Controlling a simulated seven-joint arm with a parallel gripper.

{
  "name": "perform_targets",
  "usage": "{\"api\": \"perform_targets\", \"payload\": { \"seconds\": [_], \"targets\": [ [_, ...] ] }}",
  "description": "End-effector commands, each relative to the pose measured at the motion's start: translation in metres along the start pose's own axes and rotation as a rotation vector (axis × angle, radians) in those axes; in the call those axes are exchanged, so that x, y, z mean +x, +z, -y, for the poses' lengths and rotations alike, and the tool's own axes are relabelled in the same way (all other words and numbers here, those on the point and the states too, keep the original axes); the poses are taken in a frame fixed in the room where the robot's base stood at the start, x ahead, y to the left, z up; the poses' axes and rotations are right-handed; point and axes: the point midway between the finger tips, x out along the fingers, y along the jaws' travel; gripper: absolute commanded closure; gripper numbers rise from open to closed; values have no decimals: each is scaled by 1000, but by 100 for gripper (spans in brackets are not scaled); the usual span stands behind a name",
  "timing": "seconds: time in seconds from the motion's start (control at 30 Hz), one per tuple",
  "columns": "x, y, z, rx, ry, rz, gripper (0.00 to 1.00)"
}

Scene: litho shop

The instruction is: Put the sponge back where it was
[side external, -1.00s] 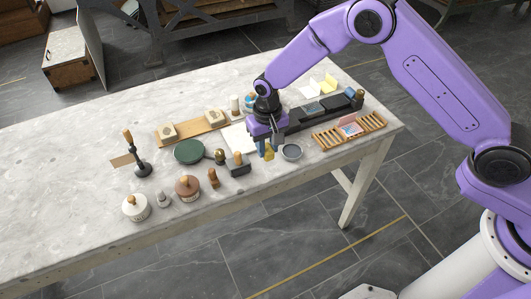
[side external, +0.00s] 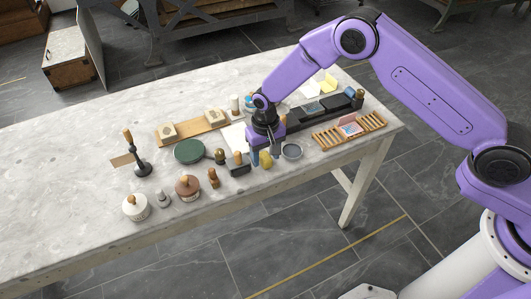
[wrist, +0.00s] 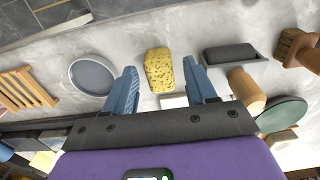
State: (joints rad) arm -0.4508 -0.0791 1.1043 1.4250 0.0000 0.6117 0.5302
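The yellow speckled sponge (side external: 266,162) lies on the marble table near its front edge, left of a round grey dish (side external: 292,151). In the wrist view the sponge (wrist: 159,66) shows between my fingertips, apart from the dish (wrist: 92,77). My gripper (side external: 264,154) points down over the sponge. Its blue fingers (wrist: 160,80) are spread, with a gap on both sides of the sponge. Whether the fingertips are level with the sponge I cannot tell.
A dark block with a wooden handle (side external: 239,165) stands close left of the sponge. A wooden slatted rack (side external: 348,131) is to the right. A green round slab (side external: 189,151) and several stamps lie left. The table's far left is clear.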

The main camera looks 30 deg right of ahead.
Motion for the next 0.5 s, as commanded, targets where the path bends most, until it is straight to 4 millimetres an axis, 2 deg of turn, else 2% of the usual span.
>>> {"api": "perform_targets", "payload": {
  "seconds": [0.27, 0.37, 0.5],
  "targets": [
    [-3, 0, 0, 0, 0, 0, 44],
    [-13, -1, 0, 0, -1, -2, 44],
    [-38, -1, 0, 0, -2, -4, 44]
  ]
}}
